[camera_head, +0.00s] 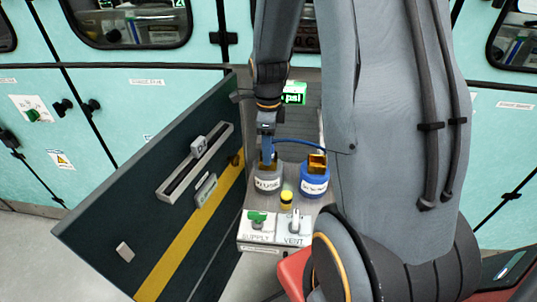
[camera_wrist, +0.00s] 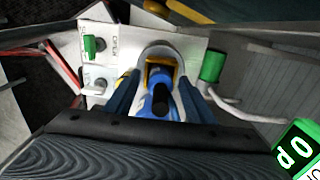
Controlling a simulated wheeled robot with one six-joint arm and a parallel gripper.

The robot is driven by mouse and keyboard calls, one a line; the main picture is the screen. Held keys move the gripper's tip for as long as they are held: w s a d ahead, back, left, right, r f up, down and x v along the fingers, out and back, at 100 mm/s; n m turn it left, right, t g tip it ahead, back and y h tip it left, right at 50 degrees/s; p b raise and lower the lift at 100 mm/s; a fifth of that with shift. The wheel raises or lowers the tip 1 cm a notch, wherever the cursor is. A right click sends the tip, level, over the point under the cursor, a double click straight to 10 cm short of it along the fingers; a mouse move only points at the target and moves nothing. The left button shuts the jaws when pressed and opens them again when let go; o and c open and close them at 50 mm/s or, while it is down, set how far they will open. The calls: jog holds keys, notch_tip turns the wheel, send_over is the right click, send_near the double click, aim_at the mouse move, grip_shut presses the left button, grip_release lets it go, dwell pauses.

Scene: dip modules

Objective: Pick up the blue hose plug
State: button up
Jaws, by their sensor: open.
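My gripper (camera_head: 267,150) points down over the grey round holder (camera_head: 268,182) on the narrow bench. In the wrist view its two blue fingers (camera_wrist: 160,100) stand apart on either side of a blue plug (camera_wrist: 157,128) with a black end (camera_wrist: 160,98). I cannot tell whether the fingers touch the plug. A yellow part (camera_wrist: 160,68) shows just beyond it, inside the rim of the grey holder. In the head view the plug is mostly hidden by my gripper, and a thin blue hose (camera_head: 310,143) runs to the right from there.
A blue round holder (camera_head: 314,182) with an orange-brown top stands right of the grey one. A yellow-topped knob (camera_head: 287,199) and a panel with a green SUPPLY handle (camera_head: 257,218) and a VENT lever (camera_head: 294,222) stand in front. An open dark door (camera_head: 130,215) bounds the left.

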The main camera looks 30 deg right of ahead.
jog(key=c, duration=1.2)
jog(key=shift+c, duration=0.2)
jog(key=shift+r, duration=0.1)
